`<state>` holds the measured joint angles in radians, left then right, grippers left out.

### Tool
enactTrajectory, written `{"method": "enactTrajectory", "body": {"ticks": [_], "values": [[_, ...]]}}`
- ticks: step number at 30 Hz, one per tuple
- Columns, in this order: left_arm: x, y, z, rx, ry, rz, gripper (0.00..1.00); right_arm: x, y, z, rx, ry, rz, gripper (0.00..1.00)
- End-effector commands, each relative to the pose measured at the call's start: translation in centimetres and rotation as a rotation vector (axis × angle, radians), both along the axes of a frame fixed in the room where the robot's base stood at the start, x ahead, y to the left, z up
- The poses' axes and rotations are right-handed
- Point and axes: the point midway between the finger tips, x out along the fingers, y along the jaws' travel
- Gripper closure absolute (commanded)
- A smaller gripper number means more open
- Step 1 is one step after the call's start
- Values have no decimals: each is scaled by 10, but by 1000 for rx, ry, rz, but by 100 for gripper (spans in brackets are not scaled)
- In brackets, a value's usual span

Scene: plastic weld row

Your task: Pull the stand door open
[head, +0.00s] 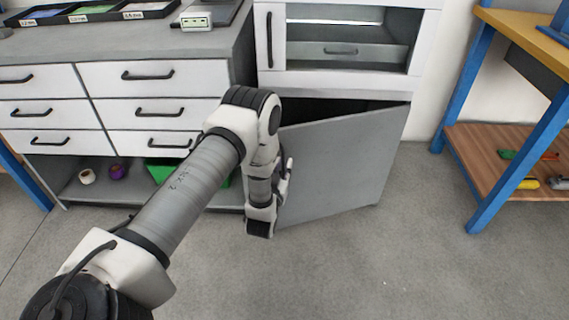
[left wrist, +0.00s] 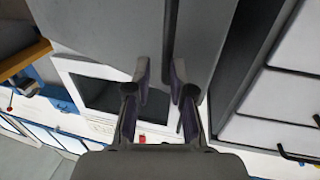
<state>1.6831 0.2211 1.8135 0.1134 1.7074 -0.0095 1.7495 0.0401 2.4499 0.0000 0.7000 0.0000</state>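The stand door (head: 345,160) is a plain grey panel low under the white cabinet. It stands partly open, swung out toward me, with a dark gap above its top edge. My left gripper (head: 286,178) is at the door's left, free edge, mostly hidden behind my own wrist in the head view. In the left wrist view the two fingers of my left gripper (left wrist: 160,78) stand apart, with a gap between the tips. A dark strip beside the grey door panel (left wrist: 105,30) runs down between them; I cannot tell whether they touch it. My right gripper is not in view.
A grey workbench with white drawers (head: 155,80) stands on the left, close to my arm. A table with blue legs and a wooden shelf (head: 500,150) stands on the right. The grey floor (head: 370,265) in front of the door is clear.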

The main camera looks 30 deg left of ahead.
Motion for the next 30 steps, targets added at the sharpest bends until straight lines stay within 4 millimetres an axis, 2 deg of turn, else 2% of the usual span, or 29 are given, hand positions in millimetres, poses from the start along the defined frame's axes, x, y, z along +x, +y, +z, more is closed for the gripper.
{"method": "enactTrajectory", "body": {"ticks": [4,11,13,14,20,21,22,30], "values": [[16,5,-1,-1,0,-2,78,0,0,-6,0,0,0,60],[19,6,0,0,1,-2,78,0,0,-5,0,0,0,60],[19,6,0,0,1,-2,96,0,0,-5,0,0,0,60],[18,6,0,0,1,-2,100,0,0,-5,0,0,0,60],[18,6,0,0,1,-2,99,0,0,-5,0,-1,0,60],[18,6,0,-1,2,-2,85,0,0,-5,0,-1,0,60],[18,6,0,-1,2,-2,78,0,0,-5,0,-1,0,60],[18,6,0,-1,2,-2,78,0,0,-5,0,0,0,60]]}}
